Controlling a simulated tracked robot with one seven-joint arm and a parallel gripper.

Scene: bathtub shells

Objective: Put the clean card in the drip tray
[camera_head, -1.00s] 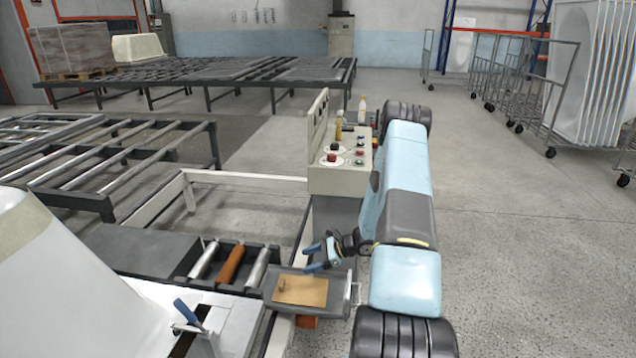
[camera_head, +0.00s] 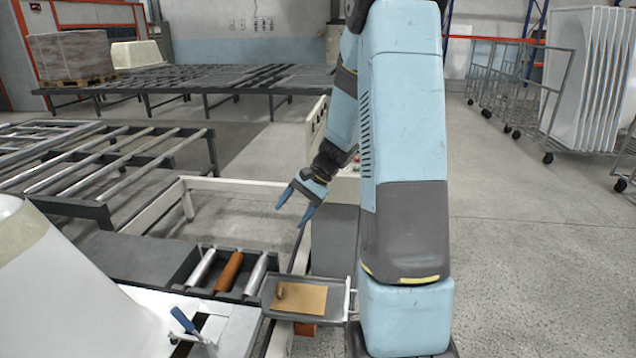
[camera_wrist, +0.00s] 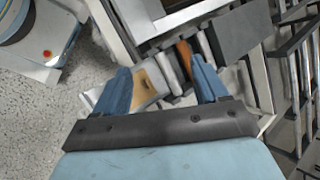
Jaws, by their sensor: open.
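A grey shallow tray (camera_head: 333,318) with a pale handle sits at the lower middle. The card also shows in the wrist view (camera_wrist: 141,87), partly behind a finger. No other card is clear. My gripper (camera_head: 290,215) is open and empty, its fingers pointing down, above and apart from the tray. In the wrist view, the blue fingers (camera_wrist: 161,64) are spread, with the card and rollers beyond them.
Left of the tray, a dark rack holds pale rollers (camera_head: 201,267) and an orange roller (camera_head: 229,271). A blue-handled tool (camera_head: 183,320) stands beside the white tub shell (camera_head: 40,285). White rails (camera_head: 235,184) and a control box lie behind.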

